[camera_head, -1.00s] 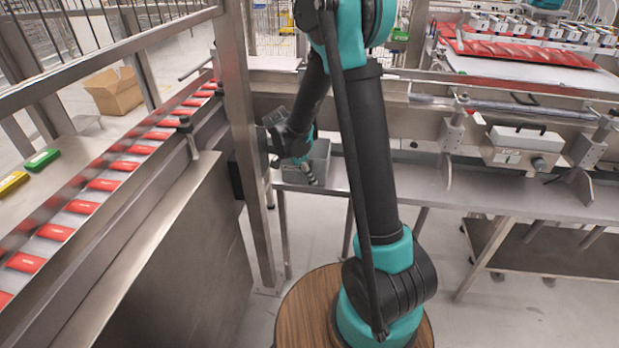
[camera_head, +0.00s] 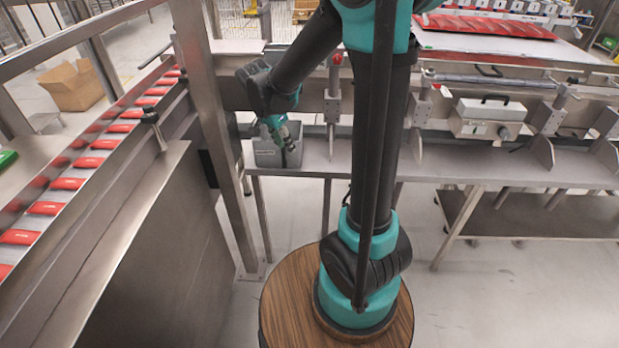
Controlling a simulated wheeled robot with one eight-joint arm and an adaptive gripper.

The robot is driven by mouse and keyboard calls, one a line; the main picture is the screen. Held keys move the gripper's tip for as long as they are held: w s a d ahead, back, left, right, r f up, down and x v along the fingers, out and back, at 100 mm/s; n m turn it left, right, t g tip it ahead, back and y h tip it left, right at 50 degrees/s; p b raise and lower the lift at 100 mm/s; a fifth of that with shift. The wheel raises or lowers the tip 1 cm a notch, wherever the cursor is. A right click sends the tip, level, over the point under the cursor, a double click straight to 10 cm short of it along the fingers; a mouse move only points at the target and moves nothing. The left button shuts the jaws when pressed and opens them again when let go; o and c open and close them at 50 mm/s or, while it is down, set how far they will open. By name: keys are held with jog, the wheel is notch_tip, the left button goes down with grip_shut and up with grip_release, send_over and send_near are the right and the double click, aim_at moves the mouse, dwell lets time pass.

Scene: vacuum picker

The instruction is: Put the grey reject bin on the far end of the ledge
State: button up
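The grey reject bin (camera_head: 266,155) is an open box at the left end of the steel ledge (camera_head: 455,168), close to the upright post. It appears to rest on the ledge. My gripper (camera_head: 284,143) points down at the bin's right part, overlapping its rim and near wall in the picture. The fingers are small and dark here, so I cannot tell whether they grip the wall or stand open. My upper arm hides part of the ledge's middle. The ledge runs on to the right, out of the picture.
A steel post (camera_head: 207,120) stands just left of the bin. A conveyor with red packs (camera_head: 68,184) runs along the left. Clamp brackets (camera_head: 420,115) and a white box with a handle (camera_head: 488,117) sit along the ledge's back. The ledge's front strip looks clear.

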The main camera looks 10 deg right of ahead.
jog(key=s+d+f+n+t+y, duration=0.1)
jog(key=s+d+f+n, duration=0.1)
jog(key=s+n, duration=0.3)
jog(key=s+d+f+n+t+y, duration=0.1)
jog(key=s+d+n, duration=0.4)
jog(key=s, duration=0.7)
notch_tip(320, 180, down, 2)
jog(key=shift+f+n+t+y, duration=0.15)
jog(key=shift+n+t+y, duration=0.25)
jog(key=shift+n+y, duration=0.15)
